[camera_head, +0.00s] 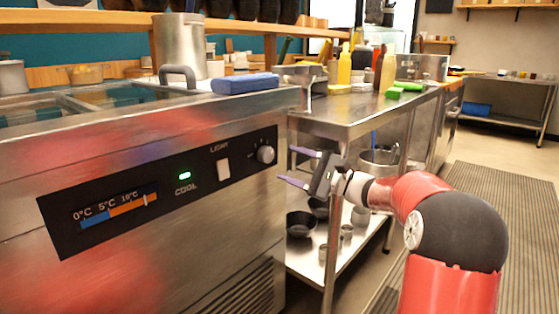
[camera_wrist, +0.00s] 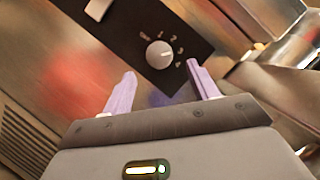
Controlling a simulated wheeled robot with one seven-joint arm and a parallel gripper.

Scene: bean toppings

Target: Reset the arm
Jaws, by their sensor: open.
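My gripper (camera_head: 292,167) is open and empty, its two purple fingers pointing left toward the front of the steel cooling unit (camera_head: 200,235). It is at the height of the unit's black control panel (camera_head: 122,210), apart from it as far as I can tell. In the wrist view my gripper (camera_wrist: 158,90) has its fingers spread, with the panel's round knob (camera_wrist: 159,54) seen beyond and between them. The knob also shows in the head view (camera_head: 266,154), beside a white light switch (camera_head: 223,169) and a lit green lamp.
A steel table (camera_head: 345,115) holds yellow bottles (camera_head: 344,66) and green items right of the unit. Black pans (camera_head: 300,224) and small cups stand on its lower shelf. The floor at right is open.

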